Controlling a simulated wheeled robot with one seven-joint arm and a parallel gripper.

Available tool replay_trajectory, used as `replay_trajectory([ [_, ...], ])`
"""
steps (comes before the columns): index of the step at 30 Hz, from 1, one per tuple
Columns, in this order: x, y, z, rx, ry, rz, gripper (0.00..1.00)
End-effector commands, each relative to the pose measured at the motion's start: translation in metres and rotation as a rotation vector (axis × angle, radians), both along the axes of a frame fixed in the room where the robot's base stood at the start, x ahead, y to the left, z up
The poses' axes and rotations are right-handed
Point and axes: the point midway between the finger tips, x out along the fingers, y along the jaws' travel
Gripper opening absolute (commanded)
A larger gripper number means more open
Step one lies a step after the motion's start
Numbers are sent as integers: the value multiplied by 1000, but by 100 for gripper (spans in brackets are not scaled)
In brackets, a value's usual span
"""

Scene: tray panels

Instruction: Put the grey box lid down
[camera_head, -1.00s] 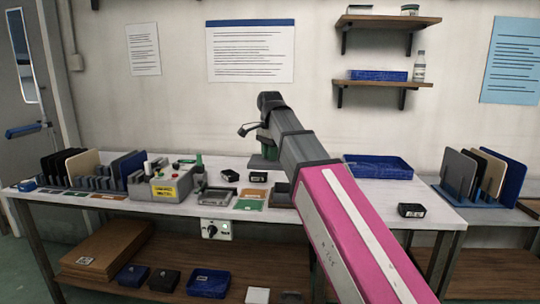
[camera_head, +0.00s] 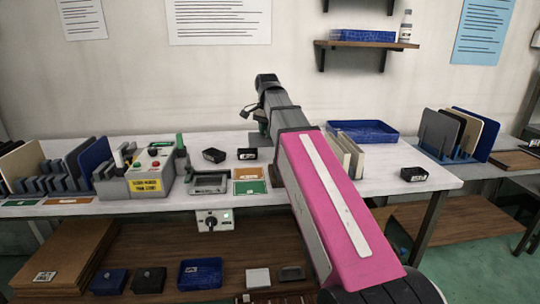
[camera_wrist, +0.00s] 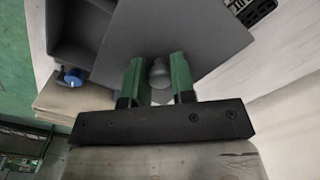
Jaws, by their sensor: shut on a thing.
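The grey box lid (camera_wrist: 205,42) is a flat grey plate with a rounded knob (camera_wrist: 159,72) in the wrist view. My gripper (camera_wrist: 157,82) is shut on that knob, with one green finger on each side. The lid covers much of the upper middle of the wrist view. A dark grey open-topped compartment (camera_wrist: 72,25) shows beyond its left edge; I cannot tell whether the lid touches it.
The white bench (camera_head: 420,180) carries a blue tray (camera_head: 362,131), small black boxes (camera_head: 247,154), a control box with a yellow label (camera_head: 140,176) and a grey square frame (camera_head: 208,183). Upright panels stand in a rack (camera_head: 455,140) at right. Bench space shows at front right.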

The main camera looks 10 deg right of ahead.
Motion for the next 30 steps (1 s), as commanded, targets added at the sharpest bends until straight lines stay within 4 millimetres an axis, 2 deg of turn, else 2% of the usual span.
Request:
replay_trajectory([
  [5, 9, -16, -9, 0, 0, 1, 0],
  [19, 72, -77, -62, 0, 1, 0, 0],
  [24, 83, -89, -71, 0, 0, 1, 0],
  [30, 84, -90, -81, 0, 1, 2, 0],
])
